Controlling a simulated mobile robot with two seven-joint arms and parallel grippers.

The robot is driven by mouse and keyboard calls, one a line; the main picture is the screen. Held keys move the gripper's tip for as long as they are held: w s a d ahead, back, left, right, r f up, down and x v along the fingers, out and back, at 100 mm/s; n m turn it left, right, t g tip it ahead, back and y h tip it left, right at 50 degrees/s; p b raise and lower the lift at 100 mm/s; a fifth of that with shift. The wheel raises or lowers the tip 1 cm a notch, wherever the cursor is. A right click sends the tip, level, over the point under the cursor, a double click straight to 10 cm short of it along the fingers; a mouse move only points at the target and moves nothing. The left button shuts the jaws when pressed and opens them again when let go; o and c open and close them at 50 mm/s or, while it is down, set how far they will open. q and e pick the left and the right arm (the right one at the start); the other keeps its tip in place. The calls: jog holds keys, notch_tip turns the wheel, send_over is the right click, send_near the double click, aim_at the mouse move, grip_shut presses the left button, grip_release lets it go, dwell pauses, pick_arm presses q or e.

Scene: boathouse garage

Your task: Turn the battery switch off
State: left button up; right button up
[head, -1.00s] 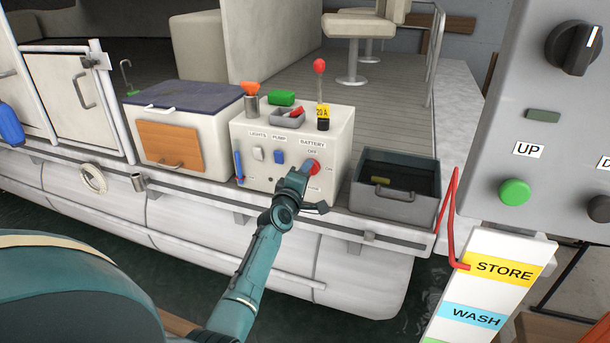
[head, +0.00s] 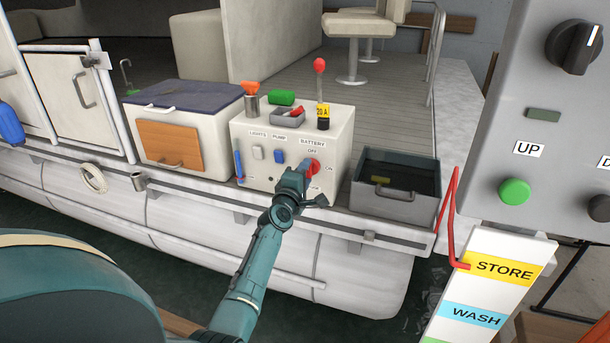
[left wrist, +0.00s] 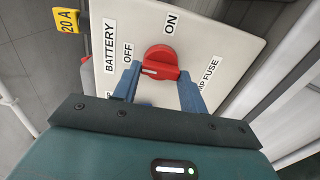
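The battery switch is a red rotary knob (head: 313,166) at the right of the white switch panel (head: 255,135). In the left wrist view the knob (left wrist: 160,64) has a white mark on the left part of its handle, on the side of the OFF label (left wrist: 128,55). The ON label (left wrist: 171,22) is above the knob there. My left gripper (head: 303,172) is at the panel front. Its two blue fingers (left wrist: 160,82) are at the two ends of the knob's handle and appear to hold it. My right gripper is not in view.
A lights switch (head: 257,153) and a blue pump switch (head: 279,156) sit left of the knob. A grey bin (head: 395,207) is close on the right. A grey control box (head: 540,150) stands at far right.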

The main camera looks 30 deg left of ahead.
pick_arm(q)
jog(key=o, duration=0.4)
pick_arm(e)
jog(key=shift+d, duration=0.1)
pick_arm(q)
jog(key=shift+o, duration=0.2)
jog(key=p+v, duration=0.4)
jog(key=v, duration=0.9)
jog(key=shift+d+p, duration=0.15)
jog(key=shift+p, duration=0.25)
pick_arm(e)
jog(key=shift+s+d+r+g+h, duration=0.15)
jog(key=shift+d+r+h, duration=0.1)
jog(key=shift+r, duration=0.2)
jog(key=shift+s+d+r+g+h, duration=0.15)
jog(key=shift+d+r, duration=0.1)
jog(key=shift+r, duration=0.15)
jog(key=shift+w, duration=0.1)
